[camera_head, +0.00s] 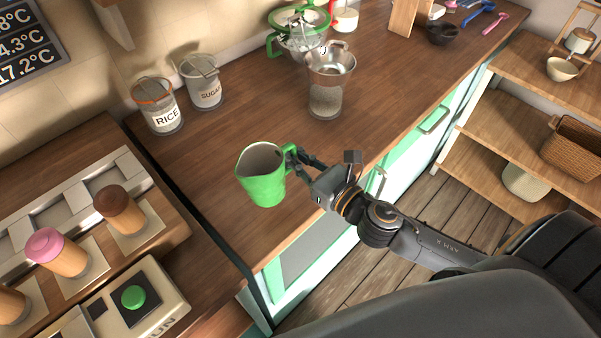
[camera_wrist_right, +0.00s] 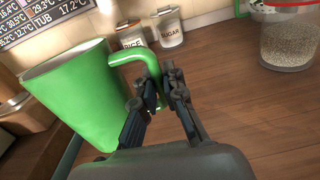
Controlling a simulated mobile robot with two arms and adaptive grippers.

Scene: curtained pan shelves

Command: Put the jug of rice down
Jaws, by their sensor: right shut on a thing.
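The green jug (camera_head: 262,178) is upright over the wooden counter, near its front edge, in the head view. My right gripper (camera_head: 292,160) is shut on its handle, at the jug's right side. The jug also fills the left of the right wrist view (camera_wrist_right: 80,98), with the gripper's fingers (camera_wrist_right: 160,88) around the handle. The jug's contents are hard to make out, and I cannot tell whether its base touches the counter. My left gripper is not in view.
Behind stand a rice jar (camera_head: 160,112), a sugar jar (camera_head: 203,85) and a glass container with a metal funnel (camera_head: 327,95). The counter (camera_head: 235,125) around the jug is clear.

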